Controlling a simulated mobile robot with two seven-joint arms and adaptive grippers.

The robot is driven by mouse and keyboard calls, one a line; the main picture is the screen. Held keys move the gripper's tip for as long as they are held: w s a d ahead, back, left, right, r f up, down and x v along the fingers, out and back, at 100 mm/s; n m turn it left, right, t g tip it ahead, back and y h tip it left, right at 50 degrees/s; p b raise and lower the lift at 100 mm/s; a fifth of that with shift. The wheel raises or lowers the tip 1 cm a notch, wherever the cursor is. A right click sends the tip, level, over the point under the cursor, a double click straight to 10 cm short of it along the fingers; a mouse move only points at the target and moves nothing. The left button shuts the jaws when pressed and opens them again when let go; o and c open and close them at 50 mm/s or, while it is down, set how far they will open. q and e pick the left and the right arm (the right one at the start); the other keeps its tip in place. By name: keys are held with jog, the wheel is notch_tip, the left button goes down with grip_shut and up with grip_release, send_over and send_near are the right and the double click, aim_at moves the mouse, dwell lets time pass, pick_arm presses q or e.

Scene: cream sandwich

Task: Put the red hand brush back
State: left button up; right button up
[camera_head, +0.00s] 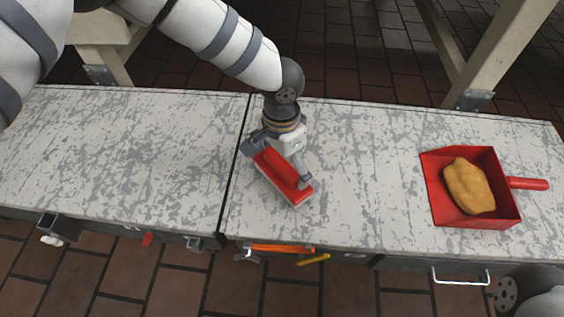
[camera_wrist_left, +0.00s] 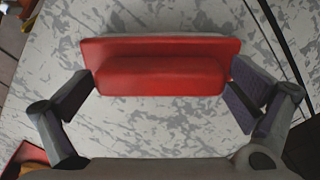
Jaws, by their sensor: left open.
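The red hand brush (camera_head: 284,176) lies on the worn grey-white tabletop, slanting across it left of the dustpan. My left gripper (camera_head: 278,165) is down over it with open fingers. In the left wrist view the brush (camera_wrist_left: 160,72) spans the space between the two open fingers (camera_wrist_left: 160,97), one near each end. I cannot tell whether either finger touches it. The brush's underside is hidden. My right gripper is not in view.
A red dustpan (camera_head: 509,205) holding a yellow-brown lump (camera_head: 468,187) sits on the right of the table. Orange (camera_head: 282,247) and yellow (camera_head: 313,259) tools hang at the front edge, with a white handle (camera_head: 460,281) further right. The left tabletop is clear.

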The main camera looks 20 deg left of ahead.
pick_arm(q)
notch_tip(320, 180, up, 12)
jog(key=p, duration=0.3)
jog(key=shift+p, duration=0.35)
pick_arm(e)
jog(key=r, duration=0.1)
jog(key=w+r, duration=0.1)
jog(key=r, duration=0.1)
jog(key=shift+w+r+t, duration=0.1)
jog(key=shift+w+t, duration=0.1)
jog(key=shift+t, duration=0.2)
